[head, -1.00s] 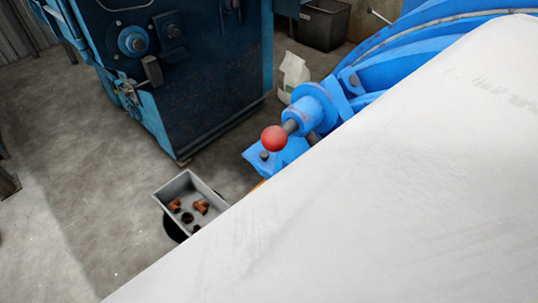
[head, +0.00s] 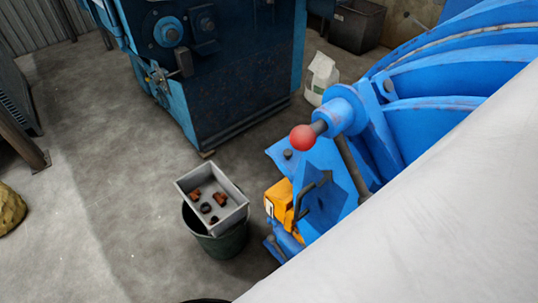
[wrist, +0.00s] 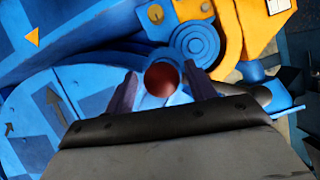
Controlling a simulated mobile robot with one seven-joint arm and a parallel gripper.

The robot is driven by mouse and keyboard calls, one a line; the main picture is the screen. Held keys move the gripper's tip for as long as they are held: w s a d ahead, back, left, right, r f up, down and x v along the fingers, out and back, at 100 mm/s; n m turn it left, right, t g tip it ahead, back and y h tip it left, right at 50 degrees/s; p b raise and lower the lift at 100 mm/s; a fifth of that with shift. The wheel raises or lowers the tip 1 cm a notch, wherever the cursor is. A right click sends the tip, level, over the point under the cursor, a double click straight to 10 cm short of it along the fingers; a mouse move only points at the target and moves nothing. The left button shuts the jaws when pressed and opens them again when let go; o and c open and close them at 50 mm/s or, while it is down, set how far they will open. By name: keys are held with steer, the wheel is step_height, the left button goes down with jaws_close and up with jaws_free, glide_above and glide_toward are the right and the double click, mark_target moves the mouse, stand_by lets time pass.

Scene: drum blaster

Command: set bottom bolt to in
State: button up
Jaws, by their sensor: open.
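In the head view a red ball knob (head: 302,138) sits on the end of a short dark shaft. The shaft comes out of a round blue boss (head: 343,108) on the blue machine (head: 425,115). In the wrist view my gripper (wrist: 160,73) is open, with one dark finger on each side of a dark red ball (wrist: 162,80). I cannot tell whether the fingers touch the ball, or whether it is the same knob as in the head view. My gripper does not show in the head view.
A grey tray of rusty parts (head: 240,205) rests on a dark bucket (head: 222,243) left of the machine. A large white surface blocks the lower right.

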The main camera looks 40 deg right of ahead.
steer(key=b+v, duration=0.1)
steer(key=v, duration=1.2)
steer(key=shift+a, duration=0.35)
steer(key=shift+s+r, duration=0.1)
steer(key=shift+s, duration=0.05)
